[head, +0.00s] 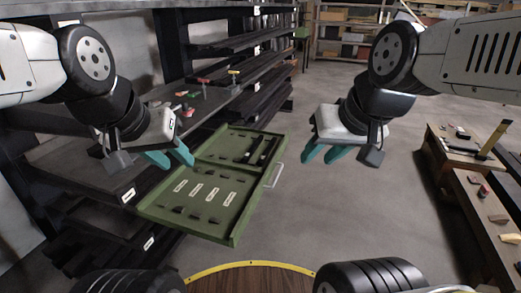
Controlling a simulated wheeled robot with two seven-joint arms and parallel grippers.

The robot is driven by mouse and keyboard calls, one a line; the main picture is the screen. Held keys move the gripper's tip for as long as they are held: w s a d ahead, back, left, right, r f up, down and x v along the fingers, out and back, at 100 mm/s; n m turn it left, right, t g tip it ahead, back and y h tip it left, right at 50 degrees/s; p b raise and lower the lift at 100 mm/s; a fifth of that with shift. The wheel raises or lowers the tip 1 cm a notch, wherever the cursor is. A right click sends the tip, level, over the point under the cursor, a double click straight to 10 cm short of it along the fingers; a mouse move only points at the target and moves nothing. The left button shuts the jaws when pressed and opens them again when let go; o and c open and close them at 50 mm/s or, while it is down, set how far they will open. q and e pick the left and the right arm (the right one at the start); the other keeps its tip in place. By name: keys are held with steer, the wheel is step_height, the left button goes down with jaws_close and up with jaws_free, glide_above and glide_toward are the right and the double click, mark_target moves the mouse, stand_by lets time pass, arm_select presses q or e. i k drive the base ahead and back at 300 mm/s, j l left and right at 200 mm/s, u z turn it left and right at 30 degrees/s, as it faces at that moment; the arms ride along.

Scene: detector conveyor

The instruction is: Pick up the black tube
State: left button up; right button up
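A green drawer-like tray (232,222) with a pale handle stands in the middle of the head view. Dark tube-like pieces, among them a black tube (266,151), lie in its far right compartment. They are small, and I cannot tell them apart clearly. My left gripper (169,158) has two teal fingers spread apart with nothing between them, at or above the tray's left edge. My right gripper (326,154) is also open and empty, to the right of the tray and its handle, over the floor.
Dark shelves (235,42) stand behind and left of the tray, with small coloured items (184,94) on one. A wooden workbench (457,150) with tools is at the right. Grey floor (335,215) between tray and bench is free.

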mark_target(264, 156)
steer(key=i+l+u, duration=0.1)
steer(key=u, duration=1.4)
steer(key=i+l, duration=0.1)
steer(key=l, duration=0.55)
steer(key=i+l, duration=0.1)
steer(key=l, duration=0.55)
steer(key=i+l, duration=0.1)
steer(key=l, duration=0.55)
steer(key=i+l, duration=0.1)
steer(key=l, duration=0.55)
steer(key=i+l, duration=0.1)
steer(key=l, duration=0.55)
steer(key=i+l+u, duration=0.1)
steer(key=l, duration=0.5)
